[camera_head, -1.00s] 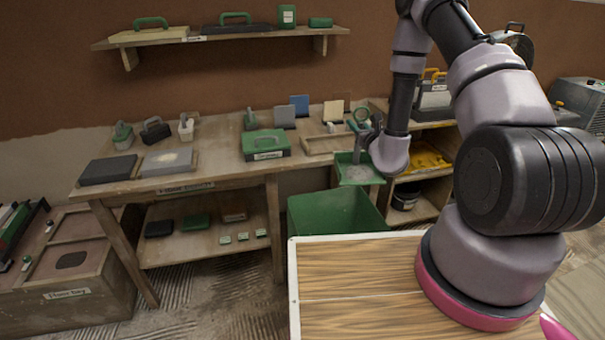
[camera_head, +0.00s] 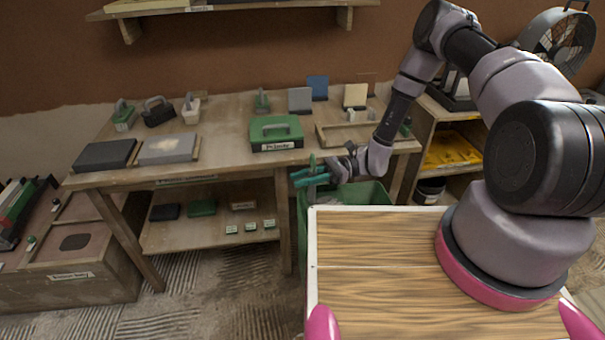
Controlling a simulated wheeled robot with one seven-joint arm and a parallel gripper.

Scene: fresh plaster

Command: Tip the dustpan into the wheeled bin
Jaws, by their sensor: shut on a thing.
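The green dustpan (camera_head: 309,178) is at the front edge of the workbench in the picture, over the left part of the bin's opening. It is steeply tilted and seen nearly edge-on, so its tray surface is hidden. My gripper (camera_head: 332,168) is shut on the dustpan, to the right of it. The green wheeled bin (camera_head: 370,191) stands open below, between the bench and the wooden top in front. A greyish patch shows inside the bin, but I cannot tell whether it is dust. The bin's lower part and wheels are hidden.
The workbench (camera_head: 222,130) behind holds a green case (camera_head: 276,133), grey slabs and several handled tools. A wooden top (camera_head: 375,255) stands close in front of the bin. A shelf unit (camera_head: 445,185) with a yellow item is at right.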

